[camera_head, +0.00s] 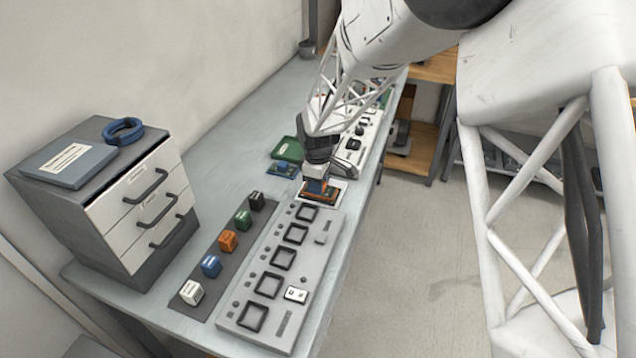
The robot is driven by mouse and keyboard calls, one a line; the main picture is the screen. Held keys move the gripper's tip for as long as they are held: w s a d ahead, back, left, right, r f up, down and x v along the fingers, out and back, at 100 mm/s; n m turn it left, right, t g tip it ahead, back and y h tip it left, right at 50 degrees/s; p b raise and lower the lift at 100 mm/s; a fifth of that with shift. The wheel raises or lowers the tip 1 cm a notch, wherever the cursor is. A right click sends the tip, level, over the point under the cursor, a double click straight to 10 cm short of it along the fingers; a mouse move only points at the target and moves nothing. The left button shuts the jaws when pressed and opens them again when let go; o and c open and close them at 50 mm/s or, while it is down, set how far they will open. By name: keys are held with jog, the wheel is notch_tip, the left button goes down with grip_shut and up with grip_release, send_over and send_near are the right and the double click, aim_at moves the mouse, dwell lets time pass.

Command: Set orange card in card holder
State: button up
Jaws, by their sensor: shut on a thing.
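My gripper (316,186) points down at the middle of the bench and is shut on a small orange thing (330,193), which looks like the orange card. The fingers hide much of it. It is over or in a small dark piece with a pale border, which may be the card holder (341,198). I cannot tell whether the card touches it or is above it.
A grey panel (247,286) with several square recesses lies in front, beside a dark strip (205,306) of labelled coloured blocks. A drawer cabinet (75,205) stands at left. A green tray (288,150) and other devices lie behind. Bare bench shows between cabinet and strip.

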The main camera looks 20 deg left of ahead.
jog(key=shift+f, duration=0.5)
dwell(0.6)
jog(key=o, duration=1)
jog(key=shift+o, duration=0.5)
jog(key=shift+o, duration=0.8)
jog(key=shift+o, duration=0.3)
jog(key=shift+w+r, duration=0.1)
jog(key=shift+r, duration=3.45)
